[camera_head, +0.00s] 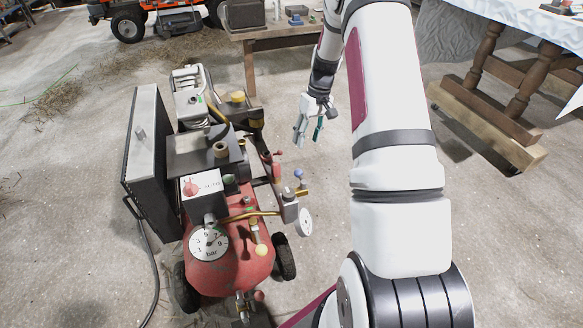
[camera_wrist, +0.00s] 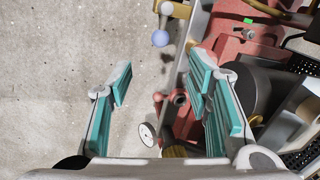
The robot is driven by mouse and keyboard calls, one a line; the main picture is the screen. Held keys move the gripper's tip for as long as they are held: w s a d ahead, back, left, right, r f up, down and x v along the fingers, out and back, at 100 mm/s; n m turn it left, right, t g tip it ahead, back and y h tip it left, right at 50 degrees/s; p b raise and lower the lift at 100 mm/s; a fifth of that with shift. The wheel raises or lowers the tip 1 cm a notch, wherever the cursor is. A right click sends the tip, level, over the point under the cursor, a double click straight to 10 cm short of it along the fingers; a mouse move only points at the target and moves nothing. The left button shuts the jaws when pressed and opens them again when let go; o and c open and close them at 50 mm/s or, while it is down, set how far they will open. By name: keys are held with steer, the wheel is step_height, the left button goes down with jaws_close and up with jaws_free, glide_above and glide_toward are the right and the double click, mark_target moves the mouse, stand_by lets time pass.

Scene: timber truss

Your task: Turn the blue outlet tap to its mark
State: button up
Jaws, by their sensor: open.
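The blue outlet tap (camera_head: 298,174) is a small blue ball knob on the right side of the red compressor (camera_head: 222,268), beside a brass fitting. In the wrist view the blue knob (camera_wrist: 160,38) shows near the top centre, below a brass end piece. My gripper (camera_head: 308,138) is open and empty, hanging a little beyond the tap in the head view. In the wrist view the fingers of my gripper (camera_wrist: 160,80) stand apart with teal pads, and the knob lies above the gap between their tips. I cannot make out the mark.
A pressure gauge (camera_head: 209,245) faces forward on the tank and a smaller dial (camera_head: 306,222) sits below the tap. A red fitting (camera_wrist: 170,97) shows between the fingers. A workbench (camera_head: 275,32) stands behind. The concrete floor right of the compressor is clear.

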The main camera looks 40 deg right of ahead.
mark_target(299, 170)
steer(key=a+f+b, duration=0.1)
steer(key=f, duration=0.3)
steer(key=f+b, duration=0.1)
steer(key=f, duration=0.4)
steer(key=a+f+b, duration=0.1)
steer(key=f+b, duration=0.1)
steer(key=f, duration=0.2)
steer(key=shift+w+a+f, duration=0.15)
steer(key=shift+a+f, duration=0.1)
steer(key=shift+a, duration=0.1)
jaws_close()
